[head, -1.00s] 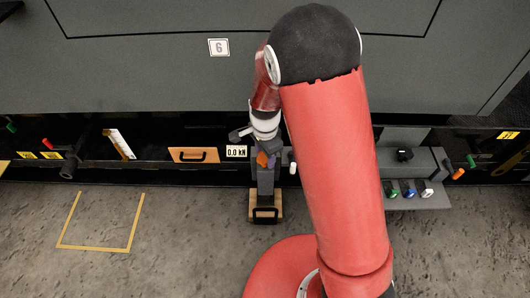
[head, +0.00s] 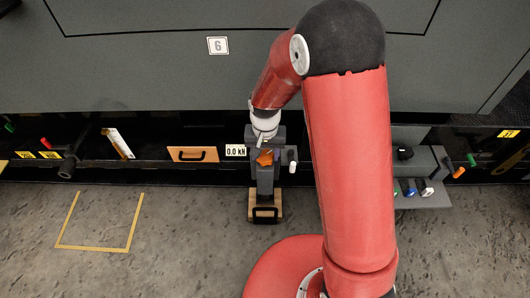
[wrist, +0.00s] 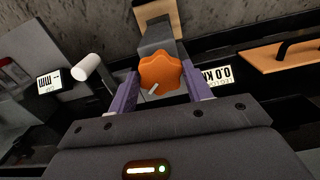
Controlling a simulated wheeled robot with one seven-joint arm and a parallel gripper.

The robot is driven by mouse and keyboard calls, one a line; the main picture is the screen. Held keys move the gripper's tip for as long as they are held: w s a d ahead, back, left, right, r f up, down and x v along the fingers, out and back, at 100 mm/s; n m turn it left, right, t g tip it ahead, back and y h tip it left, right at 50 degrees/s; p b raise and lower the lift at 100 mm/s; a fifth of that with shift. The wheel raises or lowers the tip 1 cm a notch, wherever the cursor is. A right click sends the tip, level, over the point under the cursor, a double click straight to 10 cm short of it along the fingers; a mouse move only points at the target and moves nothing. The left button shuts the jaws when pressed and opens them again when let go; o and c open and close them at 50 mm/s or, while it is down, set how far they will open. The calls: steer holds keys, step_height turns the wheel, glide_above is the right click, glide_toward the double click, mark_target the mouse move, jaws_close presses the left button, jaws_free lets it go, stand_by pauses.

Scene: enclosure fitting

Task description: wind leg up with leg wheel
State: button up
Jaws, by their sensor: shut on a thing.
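The leg wheel is an orange lobed knob (wrist: 160,72) on a grey leg assembly (wrist: 157,38). In the head view the orange wheel (head: 265,157) shows just below my wrist. My gripper (wrist: 159,75) has its two purple fingers on either side of the wheel and is shut on it. The leg (head: 265,180) runs down to a wooden block (head: 265,200) at the floor. A white label (head: 235,150) reading 0.0 kN is left of the leg; it also shows in the wrist view (wrist: 217,76).
A white-handled crank (head: 292,166) is close to the right of the wheel; its handle shows in the wrist view (wrist: 86,67). A grey shelf with coloured knobs (head: 425,200) is at right. Floor in front is open.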

steer(key=n, duration=0.6)
steer(key=shift+n, duration=0.3)
steer(key=n+p, duration=0.2)
steer(key=n, duration=0.4)
steer(key=shift+d+r, duration=0.1)
steer(key=n+p, duration=0.3)
steer(key=n, duration=0.3)
steer(key=shift+w+n, duration=0.1)
steer(key=shift+n, duration=0.2)
steer(key=n+p, duration=0.2)
steer(key=n, duration=0.1)
steer(key=shift+n, duration=0.3)
steer(key=shift+w+n+p, duration=0.1)
steer(key=shift+n+p, duration=0.7)
steer(key=shift+n, duration=0.7)
steer(key=o, duration=1)
steer(key=shift+c, duration=0.2)
